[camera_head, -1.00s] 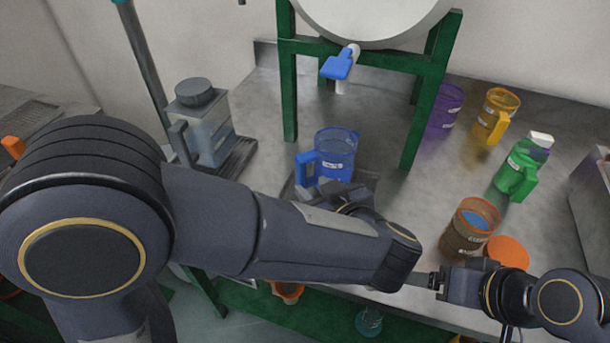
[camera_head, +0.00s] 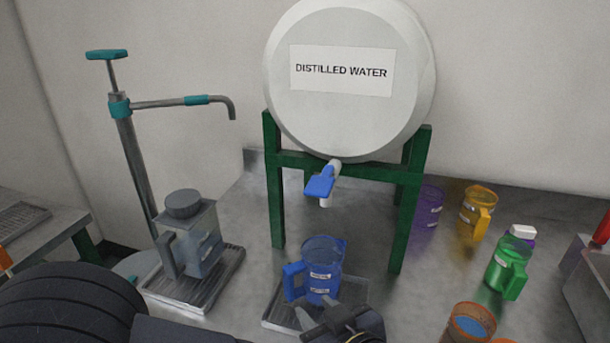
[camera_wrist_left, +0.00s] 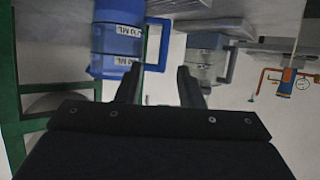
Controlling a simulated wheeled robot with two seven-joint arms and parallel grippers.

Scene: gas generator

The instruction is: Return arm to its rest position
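My left gripper (camera_head: 326,318) is at the bottom of the head view, just in front of a blue jug (camera_head: 322,268). In the left wrist view, the two fingers of my left gripper (camera_wrist_left: 160,88) stand apart with nothing between them. The blue jug (camera_wrist_left: 118,40) and its handle show beyond the fingers there. The jug stands upright on a metal tray (camera_head: 280,316) below the blue tap. Most of my left arm is cut off by the lower edge of the head view. My right gripper is in neither view now.
A distilled water barrel (camera_head: 350,120) rests on a green stand (camera_head: 275,185). A clear container (camera_head: 200,245) sits on a tray at left, beside a tall hand pump (camera_head: 140,165). Purple (camera_head: 428,205), yellow (camera_head: 474,212), green (camera_head: 503,265) and orange (camera_head: 462,325) vessels stand at right.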

